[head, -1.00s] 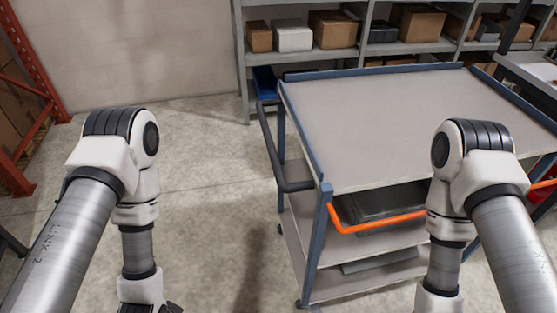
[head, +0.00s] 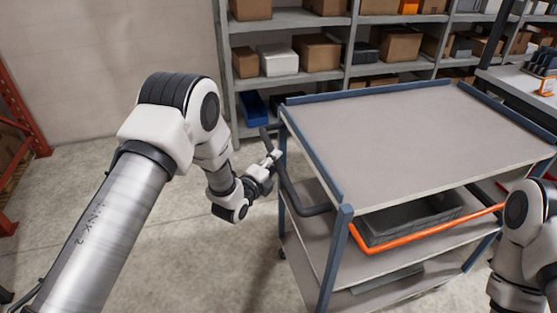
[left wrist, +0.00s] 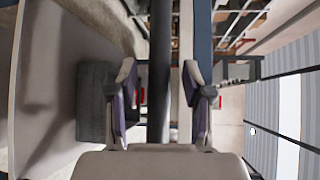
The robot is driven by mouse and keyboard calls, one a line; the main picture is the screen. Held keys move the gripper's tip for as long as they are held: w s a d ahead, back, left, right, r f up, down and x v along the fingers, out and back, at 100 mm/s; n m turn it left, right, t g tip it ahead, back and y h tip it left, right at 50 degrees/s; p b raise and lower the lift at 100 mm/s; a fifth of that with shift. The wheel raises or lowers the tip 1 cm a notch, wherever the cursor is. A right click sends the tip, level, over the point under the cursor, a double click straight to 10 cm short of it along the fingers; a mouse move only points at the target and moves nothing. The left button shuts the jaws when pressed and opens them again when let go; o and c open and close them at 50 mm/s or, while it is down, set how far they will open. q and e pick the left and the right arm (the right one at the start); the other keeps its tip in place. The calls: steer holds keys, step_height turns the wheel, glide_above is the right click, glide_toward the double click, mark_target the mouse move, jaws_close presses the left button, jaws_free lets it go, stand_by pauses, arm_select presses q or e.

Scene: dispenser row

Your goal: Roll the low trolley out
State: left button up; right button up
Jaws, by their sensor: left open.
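A trolley (head: 400,130) with a grey top, blue frame and lower shelves stands right of centre. Its dark push handle (head: 287,183) sticks out on its left side. My left gripper (head: 274,160) is at this handle, near its far half. In the left wrist view the dark handle bar (left wrist: 160,60) runs between the two open fingers of my left gripper (left wrist: 163,97); they do not close on it. My right arm shows at the right edge, but its gripper is out of view.
An orange bar (head: 400,237) runs along the trolley's front, with a grey bin (head: 410,220) behind it. Shelving (head: 300,20) with boxes stands close behind the trolley. A workbench (head: 520,85) is at the back right. Floor to the left is clear, up to a red rack (head: 25,110).

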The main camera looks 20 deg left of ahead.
arm_select(q)
steer(key=shift+x, duration=1.1)
steer(key=shift+c, duration=0.4)
jaws_close()
steer(key=shift+s+a, duration=0.1)
